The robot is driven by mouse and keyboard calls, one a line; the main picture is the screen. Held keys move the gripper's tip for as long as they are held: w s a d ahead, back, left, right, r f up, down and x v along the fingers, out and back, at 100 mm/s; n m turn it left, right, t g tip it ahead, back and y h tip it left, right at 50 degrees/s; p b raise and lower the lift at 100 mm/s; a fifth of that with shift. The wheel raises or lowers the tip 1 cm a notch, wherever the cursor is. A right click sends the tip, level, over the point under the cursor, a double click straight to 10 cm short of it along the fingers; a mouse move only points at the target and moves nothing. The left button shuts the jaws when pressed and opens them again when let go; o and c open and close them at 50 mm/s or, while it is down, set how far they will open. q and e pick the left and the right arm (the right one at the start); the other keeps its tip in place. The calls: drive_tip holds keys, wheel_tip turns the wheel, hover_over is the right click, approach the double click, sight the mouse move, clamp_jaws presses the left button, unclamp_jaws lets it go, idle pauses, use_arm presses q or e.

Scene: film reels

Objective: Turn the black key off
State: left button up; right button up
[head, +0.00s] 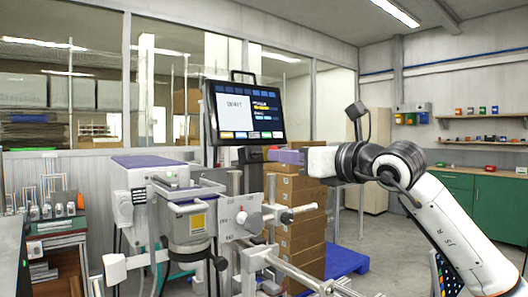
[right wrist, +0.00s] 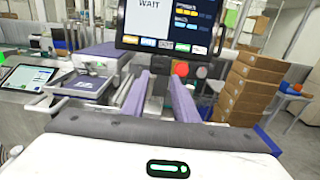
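I cannot make out the black key for certain in either view. The machine's screen (head: 243,110) stands at the middle of the head view; in the right wrist view the screen (right wrist: 170,22) reads "WAIT". My right gripper (head: 287,156) reaches in from the right, in front of the boxes and just below the screen. Its purple fingers (right wrist: 160,85) stand apart in the right wrist view, with nothing held between them. My left gripper does not show.
Stacked brown boxes (head: 300,232) stand behind the machine, by a blue pallet (head: 346,261). The grey machine body (head: 190,222) and its projecting rods fill the middle front. A green cabinet (head: 491,208) is at the right. Open floor lies between the pallet and cabinet.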

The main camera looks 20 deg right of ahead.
sight(260, 153)
drive_tip(key=p+x, duration=0.1)
drive_tip(key=x, duration=0.6)
drive_tip(key=shift+p, duration=0.4)
drive_tip(key=shift+w+f, duration=0.1)
drive_tip(key=shift+w, duration=0.05)
clamp_jaws()
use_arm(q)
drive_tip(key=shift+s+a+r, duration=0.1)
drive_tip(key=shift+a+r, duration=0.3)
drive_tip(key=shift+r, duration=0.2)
